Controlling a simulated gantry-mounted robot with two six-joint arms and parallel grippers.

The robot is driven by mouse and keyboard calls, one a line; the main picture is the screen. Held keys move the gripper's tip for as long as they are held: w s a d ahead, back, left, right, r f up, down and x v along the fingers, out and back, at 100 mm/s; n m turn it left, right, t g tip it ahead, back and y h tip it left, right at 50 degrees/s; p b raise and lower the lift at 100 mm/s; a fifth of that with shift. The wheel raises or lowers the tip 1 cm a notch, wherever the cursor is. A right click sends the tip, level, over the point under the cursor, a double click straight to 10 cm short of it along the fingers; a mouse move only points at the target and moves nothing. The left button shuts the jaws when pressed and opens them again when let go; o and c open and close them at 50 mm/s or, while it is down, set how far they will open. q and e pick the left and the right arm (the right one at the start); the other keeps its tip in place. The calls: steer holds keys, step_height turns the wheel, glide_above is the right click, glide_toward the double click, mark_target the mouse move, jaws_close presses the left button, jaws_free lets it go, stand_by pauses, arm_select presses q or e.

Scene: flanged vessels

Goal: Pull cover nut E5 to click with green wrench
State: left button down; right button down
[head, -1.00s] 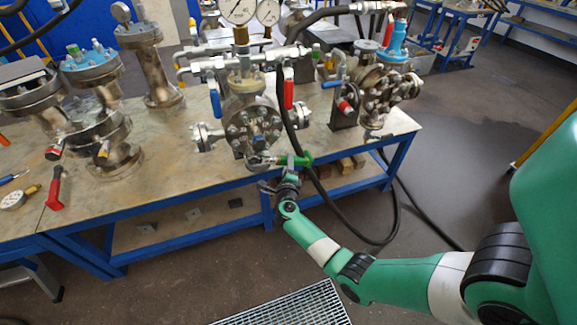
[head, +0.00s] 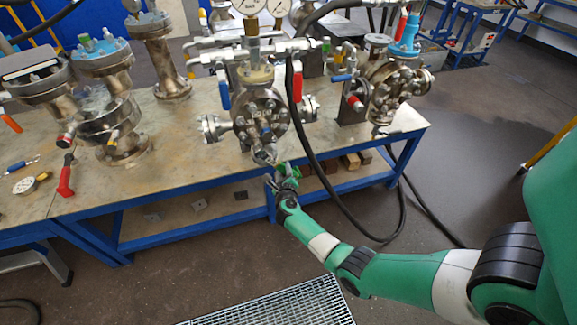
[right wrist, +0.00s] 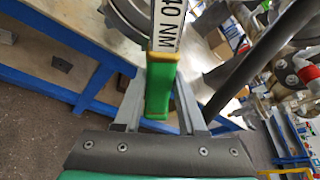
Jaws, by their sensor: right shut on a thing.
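The green wrench shows its green handle (right wrist: 160,92) and a "40 NM" label in the right wrist view. In the head view a little of its green (head: 281,170) shows at the table's front edge, below the middle flanged vessel (head: 260,118). My right gripper (head: 284,181) is shut on the green handle; its two fingers (right wrist: 159,112) stand either side of it in the right wrist view. The wrench's head appears to be at the lower cover bolts, but its seating is too small to tell. I cannot make out which nut is E5. My left gripper is not in view.
A black hose (head: 318,180) hangs close to the right of my right gripper. The blue-framed table (head: 180,170) holds other flanged vessels left and right. A red-handled tool (head: 67,176) and a gauge (head: 25,185) lie at the left. Wooden blocks (head: 350,161) sit on the lower shelf.

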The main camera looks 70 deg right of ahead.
steer(key=shift+s+a+r+p, duration=0.1)
steer(key=shift+a+r+p, duration=0.15)
steer(key=shift+p, duration=0.1)
steer(key=s+a+p, duration=0.2)
steer(key=a, duration=0.1)
steer(key=shift+s+a+f, duration=0.15)
steer(key=shift+s+a, duration=0.1)
steer(key=shift+s, duration=0.1)
